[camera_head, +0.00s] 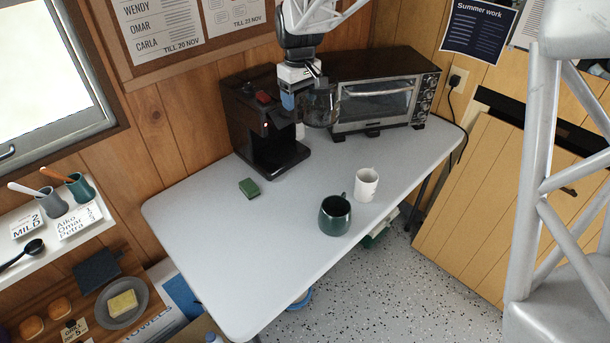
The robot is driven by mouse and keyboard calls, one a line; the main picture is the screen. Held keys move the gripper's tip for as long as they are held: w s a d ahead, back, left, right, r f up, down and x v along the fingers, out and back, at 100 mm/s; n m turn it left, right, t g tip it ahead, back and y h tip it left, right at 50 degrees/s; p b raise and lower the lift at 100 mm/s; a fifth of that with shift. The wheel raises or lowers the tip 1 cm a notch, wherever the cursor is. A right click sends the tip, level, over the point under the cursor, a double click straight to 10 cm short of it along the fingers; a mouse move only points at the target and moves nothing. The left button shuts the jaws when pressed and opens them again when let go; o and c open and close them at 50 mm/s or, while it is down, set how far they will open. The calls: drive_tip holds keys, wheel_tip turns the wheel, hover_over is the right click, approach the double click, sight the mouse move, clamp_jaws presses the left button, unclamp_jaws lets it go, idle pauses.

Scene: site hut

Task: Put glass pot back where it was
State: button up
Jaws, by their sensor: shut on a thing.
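The glass pot (319,107) is a dark, see-through jug held in the air above the table. My gripper (292,98) is shut on it, at the pot's left side, with the arm coming down from the top of the picture. The black coffee machine (268,150) stands on the table just left of the pot, with a red switch on top and a base plate at the front. Nothing shows standing on the base plate. The pot is apart from the table and overlaps the toaster oven in this view; its exact depth is hard to tell.
A toaster oven (374,104) stands at the back right. A dark green mug (334,217) and a white mug (366,185) stand near the table's front edge. A green sponge (249,187) lies left of centre. The left part of the table (215,250) is clear.

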wheel_tip(320, 180, down, 22)
drive_tip(key=shift+f, duration=0.15)
idle(0.4)
drive_tip(key=shift+f, duration=2.1)
drive_tip(key=o, duration=1.3)
drive_tip(key=shift+f, duration=0.1)
drive_tip(key=shift+c, duration=0.2)
wheel_tip(320, 180, up, 12)
